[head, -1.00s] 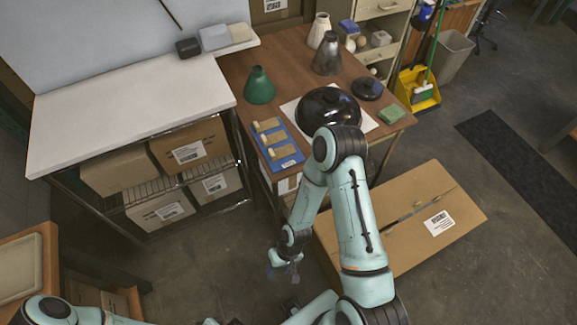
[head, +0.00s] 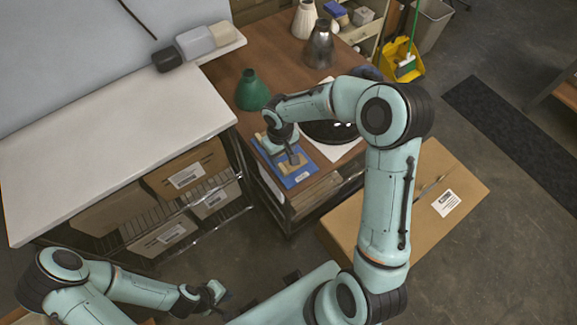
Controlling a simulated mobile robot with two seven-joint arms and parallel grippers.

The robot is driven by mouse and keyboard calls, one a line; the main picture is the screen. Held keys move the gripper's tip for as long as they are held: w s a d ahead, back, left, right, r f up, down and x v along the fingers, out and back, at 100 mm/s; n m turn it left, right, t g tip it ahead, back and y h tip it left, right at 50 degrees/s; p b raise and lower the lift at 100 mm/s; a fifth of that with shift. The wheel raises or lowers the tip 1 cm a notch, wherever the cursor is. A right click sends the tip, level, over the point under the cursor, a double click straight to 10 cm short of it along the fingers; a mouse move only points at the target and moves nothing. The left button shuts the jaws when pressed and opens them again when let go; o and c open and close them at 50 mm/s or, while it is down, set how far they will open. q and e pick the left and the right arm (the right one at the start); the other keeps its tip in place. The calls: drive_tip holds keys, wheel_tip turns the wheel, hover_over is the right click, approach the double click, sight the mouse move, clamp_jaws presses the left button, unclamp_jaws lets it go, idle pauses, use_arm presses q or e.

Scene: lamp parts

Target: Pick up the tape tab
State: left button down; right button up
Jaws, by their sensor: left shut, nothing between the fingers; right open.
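The blue tray (head: 311,178) lies on the front left corner of the brown table. Beige tabs, which look like the tape tabs, lie on it; one tab (head: 291,168) shows by my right gripper, and the others are mostly hidden behind that gripper and wrist. My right gripper (head: 294,159) is open, pointing down over the tray. I cannot tell whether its fingers touch a tab. My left gripper (head: 216,293) is shut and empty, low over the floor at the bottom of the view, well away from the tray.
A green cone shade (head: 252,91) stands just behind my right wrist. A black dome (head: 330,131) on a white sheet is partly hidden behind my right arm. A metallic shade (head: 319,45) stands farther back. A large cardboard box (head: 447,180) lies on the floor at right.

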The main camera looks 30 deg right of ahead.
sight(282, 167)
wheel_tip(282, 167, down, 7)
drive_tip(key=shift+w+d+f, duration=0.1)
drive_tip(key=shift+w+f, duration=0.05)
clamp_jaws()
idle(0.4)
